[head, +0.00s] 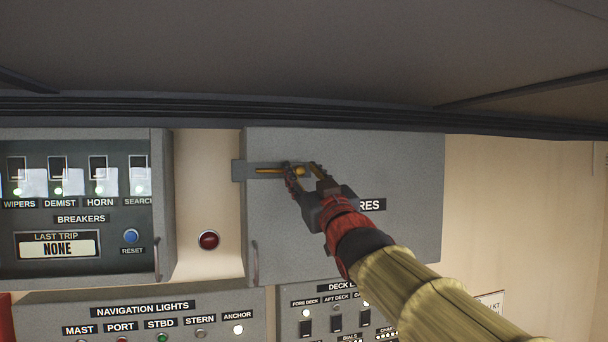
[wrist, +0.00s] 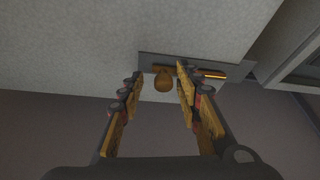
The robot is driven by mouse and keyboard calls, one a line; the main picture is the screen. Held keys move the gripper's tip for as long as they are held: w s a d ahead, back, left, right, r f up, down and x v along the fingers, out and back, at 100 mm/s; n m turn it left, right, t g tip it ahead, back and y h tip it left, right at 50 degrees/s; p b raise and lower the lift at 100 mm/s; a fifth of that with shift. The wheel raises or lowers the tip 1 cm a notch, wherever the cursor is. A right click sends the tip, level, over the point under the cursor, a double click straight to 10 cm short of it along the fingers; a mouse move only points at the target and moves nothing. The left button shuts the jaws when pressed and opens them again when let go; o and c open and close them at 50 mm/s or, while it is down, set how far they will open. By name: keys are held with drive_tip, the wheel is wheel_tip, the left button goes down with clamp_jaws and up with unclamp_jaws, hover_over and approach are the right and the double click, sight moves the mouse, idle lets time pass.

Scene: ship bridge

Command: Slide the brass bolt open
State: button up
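The brass bolt (head: 268,170) lies level on a dark mount near the top left of a grey cabinet door. Its bar (wrist: 212,74) also shows in the wrist view, with a round knob (wrist: 163,82) standing out from it. My gripper (head: 302,167) reaches up to the bolt from the lower right. In the wrist view its two fingers (wrist: 158,77) are spread, with the knob between their tips, nearer the right finger. Gaps show beside the knob, so the gripper is open. In the head view the fingers partly hide the knob.
A grey catch plate (head: 238,171) stands at the door's left edge, beside the bolt. A door handle (head: 255,262) is lower down. A red button (head: 209,240) is on the wall strip to the left, beside the breaker panel (head: 82,218). Switch panels lie below.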

drive_tip(key=shift+s, duration=0.1)
drive_tip(key=v, duration=1.1)
drive_tip(key=shift+s+f, duration=0.2)
drive_tip(key=shift+s, duration=0.15)
drive_tip(key=shift+d, duration=0.15)
